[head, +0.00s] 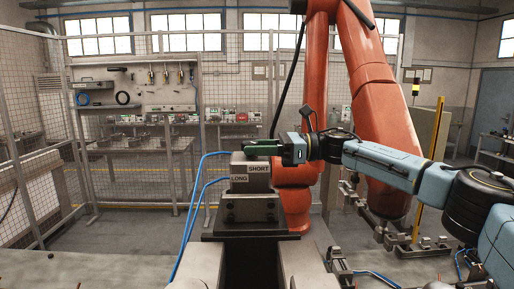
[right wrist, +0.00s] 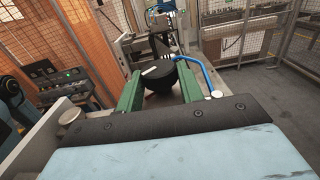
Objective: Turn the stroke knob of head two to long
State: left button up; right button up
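A grey block (head: 250,170) stands on a dark mount in the middle of the head view, with a LONG label (head: 239,178) on its front and a SHORT label (head: 259,168) on its upper right. My right gripper (head: 262,148) is at the top of this block, its green fingers pointing left. In the right wrist view a round black knob (right wrist: 160,88) with a white pointer mark lies between the green fingers of the right gripper (right wrist: 159,71). The fingers are apart, one on each side of the knob; I cannot tell whether they touch it. My left gripper is out of view.
Blue hoses (head: 190,215) run beside the block on its left. A large orange robot arm (head: 375,110) stands close behind on the right. A wire fence (head: 40,130) and a tool board (head: 136,87) are at the back.

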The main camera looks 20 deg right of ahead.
jog(key=c, duration=0.3)
jog(key=shift+t, duration=0.3)
